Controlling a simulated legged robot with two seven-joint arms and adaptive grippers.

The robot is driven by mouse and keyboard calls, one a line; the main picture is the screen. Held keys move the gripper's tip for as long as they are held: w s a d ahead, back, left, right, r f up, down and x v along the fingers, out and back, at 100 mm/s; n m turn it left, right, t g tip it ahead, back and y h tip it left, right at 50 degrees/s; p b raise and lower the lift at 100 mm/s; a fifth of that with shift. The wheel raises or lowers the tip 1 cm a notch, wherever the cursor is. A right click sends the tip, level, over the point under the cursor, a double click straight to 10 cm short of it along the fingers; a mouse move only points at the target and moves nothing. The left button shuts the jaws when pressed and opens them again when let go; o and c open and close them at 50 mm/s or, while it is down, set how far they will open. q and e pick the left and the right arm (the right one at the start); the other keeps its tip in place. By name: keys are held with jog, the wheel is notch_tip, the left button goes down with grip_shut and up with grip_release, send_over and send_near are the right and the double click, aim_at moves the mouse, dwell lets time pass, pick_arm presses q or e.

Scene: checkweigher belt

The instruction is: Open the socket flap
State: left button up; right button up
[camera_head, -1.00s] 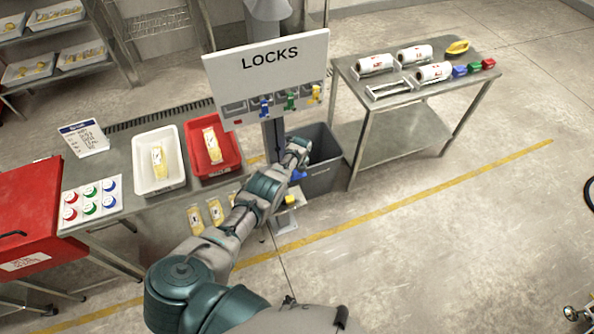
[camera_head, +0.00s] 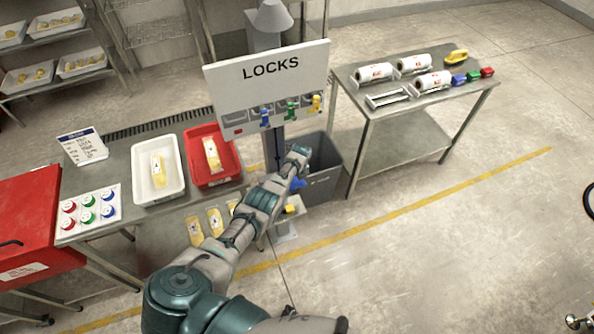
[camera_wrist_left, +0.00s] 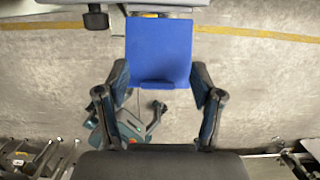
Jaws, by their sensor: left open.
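The socket flap is a flat blue panel (camera_wrist_left: 160,45) with a small lip at its lower edge, in the upper middle of the left wrist view. In the head view a small blue part (camera_head: 298,184) shows just beside my left wrist, apparently the same flap. My left gripper (camera_wrist_left: 160,80) is open, one finger on each side of the flap's lower part. Whether the fingers touch it cannot be told. In the head view my left forearm reaches toward the post below the LOCKS sign, and the fingers are mostly hidden.
The LOCKS board (camera_head: 268,82) with blue, green and yellow locks stands above my wrist. A grey bin (camera_head: 325,165) is close on the right. A white tray (camera_head: 145,198) and a red tray (camera_head: 226,176) sit on the left table.

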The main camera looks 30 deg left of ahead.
pick_arm(q)
jog(key=shift+d+r, duration=0.2)
jog(key=shift+r, duration=0.45)
notch_tip(320, 180, up, 10)
jog(key=s+d, duration=0.1)
jog(key=shift+f, duration=0.2)
jog(key=shift+s, duration=0.1)
